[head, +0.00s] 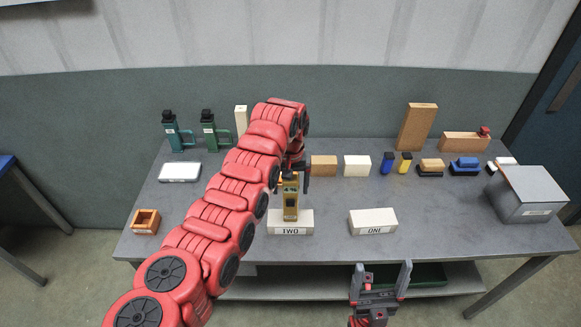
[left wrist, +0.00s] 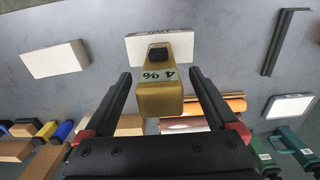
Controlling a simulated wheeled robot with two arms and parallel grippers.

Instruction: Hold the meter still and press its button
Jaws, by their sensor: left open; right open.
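The meter (head: 290,207) is a gold-yellow upright body with a dark face, at the block marked TWO (head: 292,229) on the table; whether it stands on the block or against it is unclear. In the left wrist view the meter (left wrist: 163,98) carries a "4 96" label and a black raised part, which may be its button (left wrist: 157,53). My left gripper (head: 291,178) is above and behind the meter, partly hidden by its arm. Its open fingers (left wrist: 158,75) lie on either side of the meter, with gaps. My right gripper (head: 381,280) is open and empty, in front of the table edge.
A white block marked ONE (head: 373,222) stands right of TWO. A grey box (head: 527,190) is at the far right. Several blocks line the back, with bottle-like green items (head: 210,130) at back left. A small wooden open box (head: 146,221) is front left.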

